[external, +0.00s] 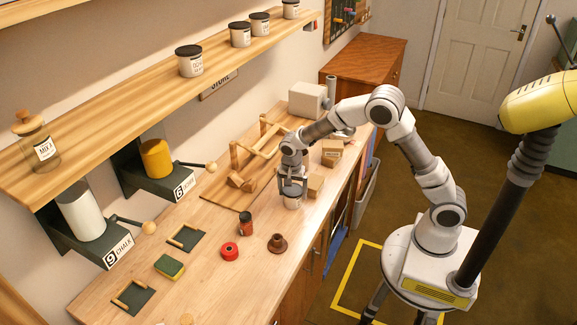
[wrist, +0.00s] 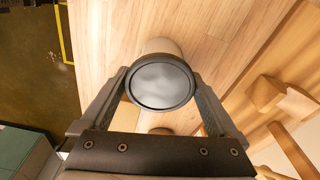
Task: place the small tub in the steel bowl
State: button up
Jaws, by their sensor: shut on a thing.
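The small tub (external: 292,203) is white and sits between the fingers of my gripper (external: 292,188), near the middle of the worktop. In the wrist view the tub (wrist: 161,84) shows its dark rim and grey top, with a finger of my gripper (wrist: 160,78) against each side. My gripper is shut on it, pointing down. I cannot tell whether the tub touches the wood or hangs just above it. A shiny metal rim, seemingly the steel bowl (external: 345,132), shows at the far end of the worktop, partly hidden behind my arm.
Small cardboard boxes (external: 332,152) stand beyond my gripper, close to the right edge. A wooden frame (external: 258,150) is to its left. A shelf (external: 150,85) overhangs the left side.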

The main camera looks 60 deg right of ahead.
aim_at(296, 187)
jog(key=shift+r, duration=0.5)
jog(key=r, duration=0.2)
jog(key=d+r, duration=0.1)
jog(key=r, duration=0.1)
jog(key=shift+s, duration=0.25)
jog(key=s+d+r, duration=0.6)
jog(key=d, duration=0.3)
jog(key=d+r+p, duration=0.2)
jog(key=d+r, duration=0.1)
jog(key=d, duration=0.7)
jog(key=d+r+p, duration=0.2)
jog(key=d, duration=0.8)
jog(key=s+d+r+p, duration=0.2)
jog(key=s+d, duration=0.3)
jog(key=d, duration=0.5)
jog(key=s+d+r+p, duration=0.2)
jog(key=s+d, duration=0.3)
jog(key=d, duration=0.5)
jog(key=w+a+f+p, duration=0.2)
jog(key=w+f+p, duration=0.1)
jog(key=w+f, duration=0.8)
jog(key=shift+w, duration=0.25)
jog(key=shift+f, duration=0.1)
